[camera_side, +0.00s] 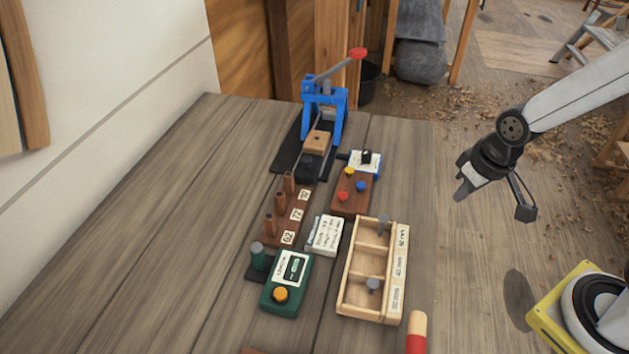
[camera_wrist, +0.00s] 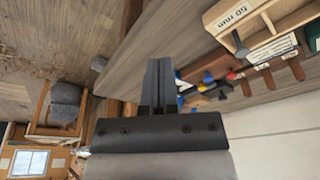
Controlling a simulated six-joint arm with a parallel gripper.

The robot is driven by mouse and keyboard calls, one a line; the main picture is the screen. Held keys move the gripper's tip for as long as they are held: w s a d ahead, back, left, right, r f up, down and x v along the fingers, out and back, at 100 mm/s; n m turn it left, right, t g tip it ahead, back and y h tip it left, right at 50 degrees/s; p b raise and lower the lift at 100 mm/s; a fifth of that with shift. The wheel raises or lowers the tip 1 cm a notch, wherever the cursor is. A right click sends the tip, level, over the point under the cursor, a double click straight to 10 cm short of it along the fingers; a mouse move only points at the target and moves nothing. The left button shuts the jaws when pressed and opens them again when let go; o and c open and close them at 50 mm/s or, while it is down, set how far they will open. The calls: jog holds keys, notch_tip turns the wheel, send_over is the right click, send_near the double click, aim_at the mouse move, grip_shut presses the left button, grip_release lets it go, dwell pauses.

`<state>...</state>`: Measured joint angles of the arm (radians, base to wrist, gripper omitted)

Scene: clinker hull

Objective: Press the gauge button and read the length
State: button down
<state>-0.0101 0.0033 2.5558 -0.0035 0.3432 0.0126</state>
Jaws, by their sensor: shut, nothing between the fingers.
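The gauge is a green box (camera_side: 288,285) near the front of the bench in the side view. It has a yellow-orange button (camera_side: 281,294) on top and a pale display panel (camera_side: 292,267), whose reading is too small to make out. A green post (camera_side: 258,256) stands on a dark base at its left. My gripper (camera_side: 494,205) hangs to the right of the bench, well away from the gauge and button. In the wrist view my gripper (camera_wrist: 158,68) has its two fingers together, with nothing between them.
A wooden tray (camera_side: 345,284) with labelled compartments stands right of the gauge. Behind are numbered wooden pegs (camera_side: 280,203), a box with coloured buttons (camera_side: 352,193) and a blue lever press (camera_side: 324,104). A red-ended handle (camera_side: 416,340) lies at the front. The bench's left side is clear.

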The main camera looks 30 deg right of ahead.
jog(key=w+a+t+y, duration=0.1)
jog(key=w+a+t, duration=0.1)
jog(key=w+a, duration=0.45)
notch_tip(320, 180, up, 4)
jog(key=n+t+y, duration=0.1)
jog(key=y, duration=0.5)
send_over(285, 294)
jog(key=shift+f, duration=0.2)
jog(key=shift+f, duration=0.15)
jog(key=shift+f, duration=4.25)
